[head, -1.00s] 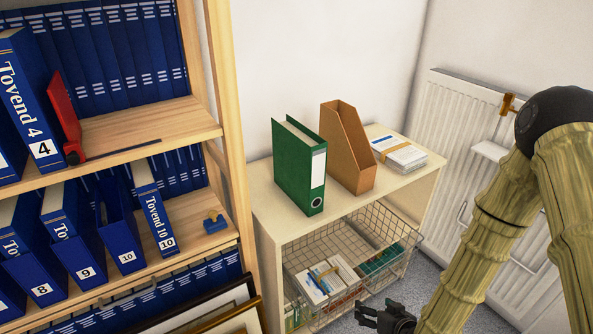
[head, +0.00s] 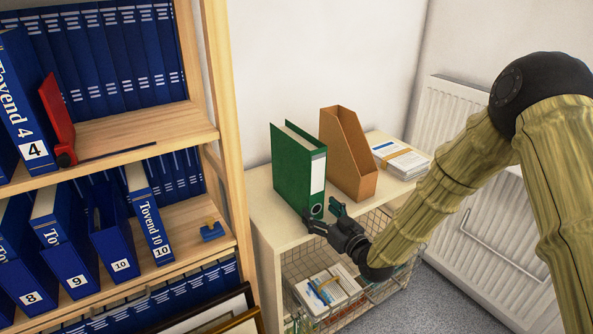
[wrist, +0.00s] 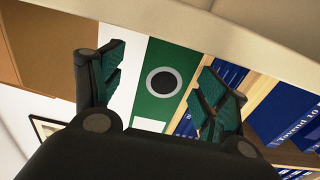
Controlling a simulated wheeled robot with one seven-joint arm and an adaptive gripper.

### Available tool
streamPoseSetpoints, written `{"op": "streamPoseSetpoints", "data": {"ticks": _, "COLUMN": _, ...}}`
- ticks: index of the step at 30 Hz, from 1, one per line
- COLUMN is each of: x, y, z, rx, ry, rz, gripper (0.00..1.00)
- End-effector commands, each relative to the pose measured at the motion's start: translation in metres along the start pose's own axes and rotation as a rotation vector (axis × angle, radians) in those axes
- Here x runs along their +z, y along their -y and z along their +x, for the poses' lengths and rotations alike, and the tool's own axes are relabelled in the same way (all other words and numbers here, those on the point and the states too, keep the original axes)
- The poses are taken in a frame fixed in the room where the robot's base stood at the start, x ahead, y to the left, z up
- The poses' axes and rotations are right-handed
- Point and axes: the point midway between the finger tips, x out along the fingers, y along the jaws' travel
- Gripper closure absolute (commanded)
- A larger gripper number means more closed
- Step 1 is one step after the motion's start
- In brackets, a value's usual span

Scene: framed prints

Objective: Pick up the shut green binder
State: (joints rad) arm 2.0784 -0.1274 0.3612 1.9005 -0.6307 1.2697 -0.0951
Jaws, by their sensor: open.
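The green binder (head: 293,172) stands upright and shut on top of the low cream cabinet (head: 262,200), its spine with a white label and a ring hole facing front. My gripper (head: 324,214) is open and empty, at the lower front of the binder's spine. In the wrist view, the binder's spine (wrist: 158,104) with its dark ring hole shows between the two spread fingers of my gripper (wrist: 165,88). I cannot tell whether a finger touches it.
A brown magazine file (head: 350,158) stands just right of the binder, and banded papers (head: 400,158) lie beyond it. A wooden shelf (head: 222,120) with blue binders rises at the left. A wire basket (head: 345,290) with papers sits below the cabinet top.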

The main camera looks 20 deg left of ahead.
Motion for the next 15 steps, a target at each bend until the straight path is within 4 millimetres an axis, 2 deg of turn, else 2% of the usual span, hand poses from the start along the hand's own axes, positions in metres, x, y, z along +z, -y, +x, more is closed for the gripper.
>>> {"op": "streamPoseSetpoints", "data": {"ticks": 5, "x": -0.003, "y": 0.003, "z": 0.012, "rx": -0.001, "ry": 0.001, "rz": 0.000, "gripper": 0.26}}
{"op": "streamPoseSetpoints", "data": {"ticks": 15, "x": -0.006, "y": 0.006, "z": 0.051, "rx": 0.000, "ry": 0.001, "rz": -0.001, "gripper": 0.26}}
